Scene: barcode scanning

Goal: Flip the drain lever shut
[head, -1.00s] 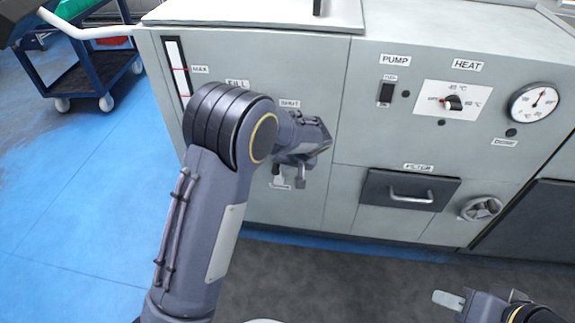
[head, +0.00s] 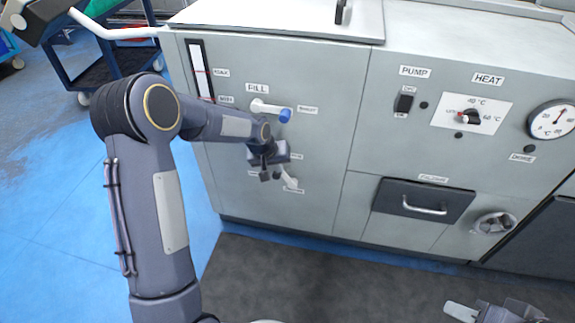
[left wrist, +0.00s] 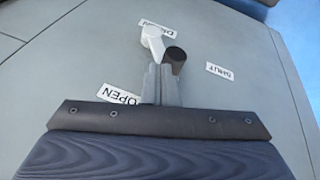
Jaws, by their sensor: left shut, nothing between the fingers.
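The drain lever (left wrist: 154,42) shows in the left wrist view as a white arm with a black knob (left wrist: 176,54). It lies between an OPEN label (left wrist: 120,95) and a SHUT label (left wrist: 220,70). My left gripper (left wrist: 163,72) is shut and empty, its fingertips right beside the knob; I cannot tell if they touch.
The fill lever (head: 268,108) with a blue knob sticks out just above my left gripper. The floor in front is clear.

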